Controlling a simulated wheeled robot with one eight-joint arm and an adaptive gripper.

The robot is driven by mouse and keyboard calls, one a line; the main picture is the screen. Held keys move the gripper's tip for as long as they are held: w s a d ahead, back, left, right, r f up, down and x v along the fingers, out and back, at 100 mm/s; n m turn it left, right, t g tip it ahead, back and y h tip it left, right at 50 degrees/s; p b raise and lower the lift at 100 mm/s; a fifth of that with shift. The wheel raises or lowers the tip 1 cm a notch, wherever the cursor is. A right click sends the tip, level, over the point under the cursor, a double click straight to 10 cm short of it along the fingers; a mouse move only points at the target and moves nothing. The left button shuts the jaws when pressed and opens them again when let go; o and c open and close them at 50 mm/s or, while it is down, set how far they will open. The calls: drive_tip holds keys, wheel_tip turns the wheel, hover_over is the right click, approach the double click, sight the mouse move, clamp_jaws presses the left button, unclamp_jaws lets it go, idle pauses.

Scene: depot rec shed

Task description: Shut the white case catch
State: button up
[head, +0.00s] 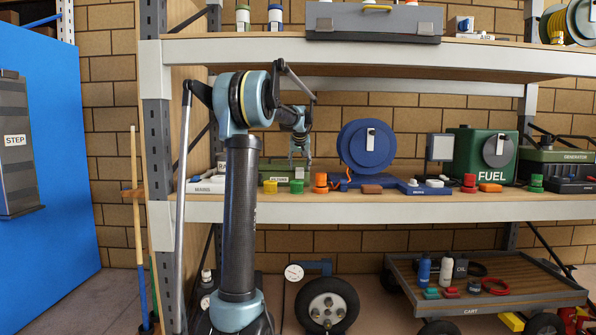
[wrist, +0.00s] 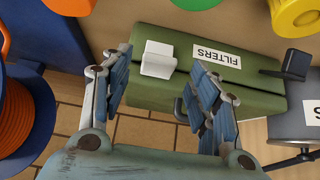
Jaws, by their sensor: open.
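A green case (wrist: 245,85) labelled FILTERS lies in front of my gripper in the wrist view. Its white catch (wrist: 158,58) stands out from the case's edge near one end. A dark catch (wrist: 290,66) sits near the other end. My gripper (wrist: 160,63) is open and empty, with one blue-padded finger on each side of the white catch. I cannot tell how far the fingertips are from it. In the head view the green case (head: 266,173) is small on the middle shelf, with my gripper (head: 300,163) just over its right part.
On the same shelf stand yellow, green and orange pots (head: 297,187), a blue reel (head: 367,147) to the right and a green FUEL can (head: 482,155). The upper shelf (head: 400,52) runs above my arm. A grey case (wrist: 300,118) borders the green one.

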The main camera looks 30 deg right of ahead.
drive_tip(key=v, duration=0.8)
drive_tip(key=shift+r, duration=0.3)
drive_tip(key=shift+s+a, duration=0.1)
drive_tip(key=shift+a, duration=0.05)
